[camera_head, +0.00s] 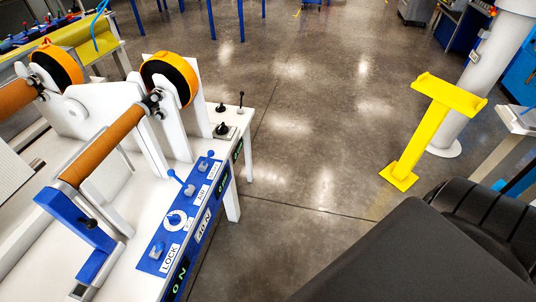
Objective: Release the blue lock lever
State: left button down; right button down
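A white machine carries a blue control panel (183,222) on its right edge. A label that reads LOCK (170,257) is on the panel's near end. Beside it is a small blue-grey lever or switch (157,249), too small to tell its position. Farther up the panel, a thin blue lever (175,177) with a round tip leans up and left from its base. Another small blue-tipped lever (209,154) stands at the far end. A round dial (175,220) sits between. Neither of my grippers is in view, and nothing touches the panel.
Brown rollers (104,144) with orange-rimmed wheels (170,78) sit above the machine. A blue bracket (75,216) stands at its near left. A yellow stand (428,127) and a white column (487,75) are at the right. The grey floor (305,125) between is clear.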

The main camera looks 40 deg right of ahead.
aim_at(160, 245)
jog(key=u, duration=1.05)
jog(key=k, duration=1.1)
jog(key=z, duration=1.15)
